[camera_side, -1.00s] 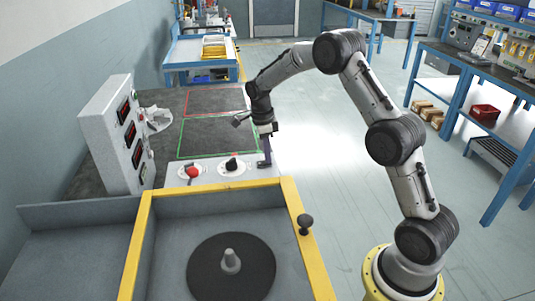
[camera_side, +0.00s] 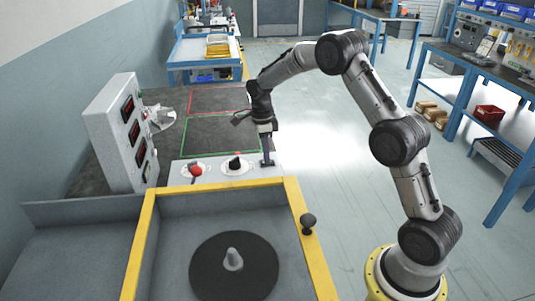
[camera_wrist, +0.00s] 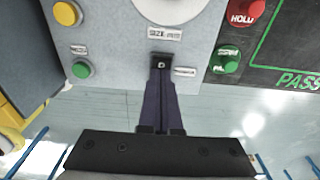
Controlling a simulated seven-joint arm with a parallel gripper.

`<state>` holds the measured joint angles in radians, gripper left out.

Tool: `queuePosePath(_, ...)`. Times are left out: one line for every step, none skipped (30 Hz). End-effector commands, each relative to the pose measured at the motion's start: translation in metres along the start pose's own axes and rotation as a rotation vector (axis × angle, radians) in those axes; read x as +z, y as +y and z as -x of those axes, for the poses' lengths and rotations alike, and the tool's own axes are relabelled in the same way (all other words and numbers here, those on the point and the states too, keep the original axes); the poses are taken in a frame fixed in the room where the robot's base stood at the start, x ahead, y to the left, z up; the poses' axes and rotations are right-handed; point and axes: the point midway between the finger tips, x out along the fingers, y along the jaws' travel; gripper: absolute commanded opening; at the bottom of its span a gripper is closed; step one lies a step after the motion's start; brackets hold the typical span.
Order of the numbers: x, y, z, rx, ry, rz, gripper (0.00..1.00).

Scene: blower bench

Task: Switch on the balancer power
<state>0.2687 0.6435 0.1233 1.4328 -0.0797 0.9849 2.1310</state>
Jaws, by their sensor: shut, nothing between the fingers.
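My gripper (camera_side: 267,160) points down over the right end of the light grey control panel (camera_side: 213,173) in the side view. In the wrist view my gripper (camera_wrist: 160,74) is shut and empty, its dark fingers together. Their tips are at a small black switch-like part (camera_wrist: 160,61) on the panel, below a label. I cannot tell whether they touch it or whether it is on. A smaller label beside it (camera_wrist: 185,71) is too blurred to read.
The wrist view shows a yellow button (camera_wrist: 66,13) and a green button (camera_wrist: 81,69) at left, and a red button (camera_wrist: 243,11) and a green button (camera_wrist: 229,61) at right. A display box (camera_side: 119,134) stands left; the yellow-framed machine (camera_side: 234,264) is in front.

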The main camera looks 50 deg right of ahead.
Motion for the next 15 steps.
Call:
queuePosePath(0.0, 0.0, 0.0, 0.0, 0.0, 0.0, 0.0)
queuePosePath(0.0, 0.0, 0.0, 0.0, 0.0, 0.0, 0.0)
queuePosePath(0.0, 0.0, 0.001, -0.001, 0.0, 0.0, 0.0)
queuePosePath(-0.001, 0.0, 0.002, -0.001, 0.0, 0.0, 0.0)
queuePosePath(-0.001, -0.001, 0.004, -0.002, -0.001, 0.0, 0.0)
queuePosePath(-0.001, -0.001, 0.007, -0.003, -0.001, 0.0, 0.0)
queuePosePath(-0.002, -0.001, 0.01, -0.004, -0.002, 0.0, 0.0)
queuePosePath(-0.003, -0.001, 0.014, -0.004, -0.002, -0.001, 0.0)
queuePosePath(-0.004, -0.001, 0.02, -0.004, -0.002, -0.001, 0.0)
queuePosePath(-0.005, -0.001, 0.026, -0.005, -0.003, -0.001, 0.0)
queuePosePath(-0.006, -0.001, 0.032, -0.005, -0.003, -0.001, 0.0)
queuePosePath(-0.007, -0.001, 0.04, -0.005, -0.003, -0.001, 0.0)
queuePosePath(-0.009, -0.001, 0.046, -0.005, -0.003, -0.002, 0.0)
queuePosePath(-0.01, -0.001, 0.053, -0.006, -0.004, -0.002, 0.0)
queuePosePath(-0.012, -0.001, 0.062, -0.006, -0.004, -0.002, 0.0)
